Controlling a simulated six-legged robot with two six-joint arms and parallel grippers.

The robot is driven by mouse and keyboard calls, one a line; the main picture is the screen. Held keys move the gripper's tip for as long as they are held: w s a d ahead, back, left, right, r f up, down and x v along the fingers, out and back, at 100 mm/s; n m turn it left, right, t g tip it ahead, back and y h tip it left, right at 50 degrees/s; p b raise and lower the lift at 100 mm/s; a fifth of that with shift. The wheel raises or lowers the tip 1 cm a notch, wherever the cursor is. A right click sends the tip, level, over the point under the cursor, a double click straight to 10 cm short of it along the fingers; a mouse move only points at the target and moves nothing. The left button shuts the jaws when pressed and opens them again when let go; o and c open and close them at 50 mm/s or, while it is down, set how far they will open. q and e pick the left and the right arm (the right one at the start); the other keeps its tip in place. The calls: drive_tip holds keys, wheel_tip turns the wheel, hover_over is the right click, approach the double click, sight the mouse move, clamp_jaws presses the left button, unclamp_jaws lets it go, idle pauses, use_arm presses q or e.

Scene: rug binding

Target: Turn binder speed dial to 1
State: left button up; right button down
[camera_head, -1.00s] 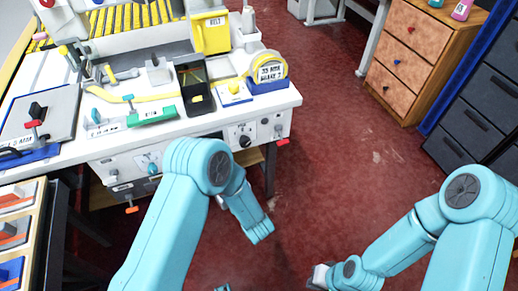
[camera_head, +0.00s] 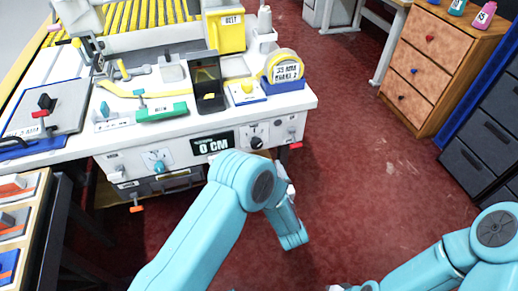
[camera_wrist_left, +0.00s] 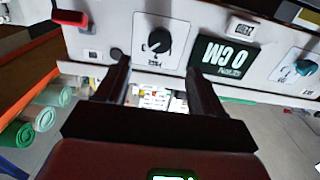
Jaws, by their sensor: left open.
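The machine's front panel carries a black dial (camera_head: 257,141), right of a display reading 0 CM (camera_head: 212,143), and a teal dial (camera_head: 157,165) to its left. The labels are too small to read, so I cannot tell which dial is the speed dial. The left wrist view shows the panel upside down, with the black dial (camera_wrist_left: 158,40) and the teal dial (camera_wrist_left: 305,68). My left gripper (camera_wrist_left: 158,70) is open and empty, its fingertips just short of the black dial and apart from it. In the head view my left arm hides its fingers. My right gripper is below the frame.
A red-tipped lever (camera_head: 295,146) sits at the panel's right end. A wooden drawer unit (camera_head: 430,60) stands right; the red floor between is clear.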

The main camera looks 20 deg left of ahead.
sight(257, 146)
use_arm(q)
drive_tip(key=x, duration=0.9)
drive_tip(key=shift+w+a, duration=0.15)
drive_tip(key=c, duration=1.1)
